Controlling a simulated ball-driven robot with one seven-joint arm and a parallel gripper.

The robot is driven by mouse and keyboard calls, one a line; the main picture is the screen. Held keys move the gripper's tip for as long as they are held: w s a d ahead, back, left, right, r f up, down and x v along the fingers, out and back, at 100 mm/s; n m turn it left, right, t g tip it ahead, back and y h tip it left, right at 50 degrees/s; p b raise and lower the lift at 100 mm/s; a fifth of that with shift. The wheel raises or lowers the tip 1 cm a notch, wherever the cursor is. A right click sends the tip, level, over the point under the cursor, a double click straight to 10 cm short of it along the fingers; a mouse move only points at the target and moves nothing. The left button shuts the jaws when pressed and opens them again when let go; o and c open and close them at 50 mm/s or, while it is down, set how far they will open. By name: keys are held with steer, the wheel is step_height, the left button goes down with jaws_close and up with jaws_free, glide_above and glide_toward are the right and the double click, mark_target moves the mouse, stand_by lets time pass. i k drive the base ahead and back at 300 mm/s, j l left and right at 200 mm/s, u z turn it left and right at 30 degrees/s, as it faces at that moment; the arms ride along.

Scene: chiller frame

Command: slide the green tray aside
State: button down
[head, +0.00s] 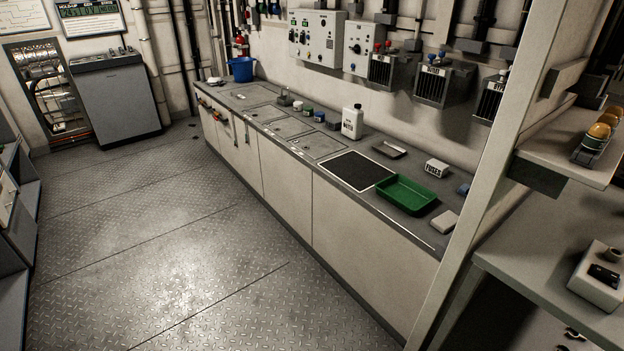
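The green tray (407,196) is a shallow, open rectangular tray on the near right part of the long grey counter (270,124). It looks empty. A black square mat or panel with a pale border (356,171) lies just to its left on the counter top. A small pale block (444,221) sits close to its right side. My gripper is not in view.
A white box (436,167), a small dark tray (388,149) and a blue item (463,189) lie behind the green tray. A white bottle (352,122) stands farther left. A pale upright post (500,160) rises at right. The patterned floor (180,250) is clear.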

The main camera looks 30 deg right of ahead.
mark_target(411, 197)
steer(key=i+j+u, duration=0.15)
steer(key=i, duration=0.35)
steer(key=i+j+u, duration=0.15)
steer(key=i, duration=0.35)
steer(key=i+z, duration=0.25)
steer(key=z, duration=0.15)
steer(key=i+z, duration=0.55)
steer(key=z, duration=0.2)
steer(key=i+z, duration=0.45)
steer(key=z, duration=0.15)
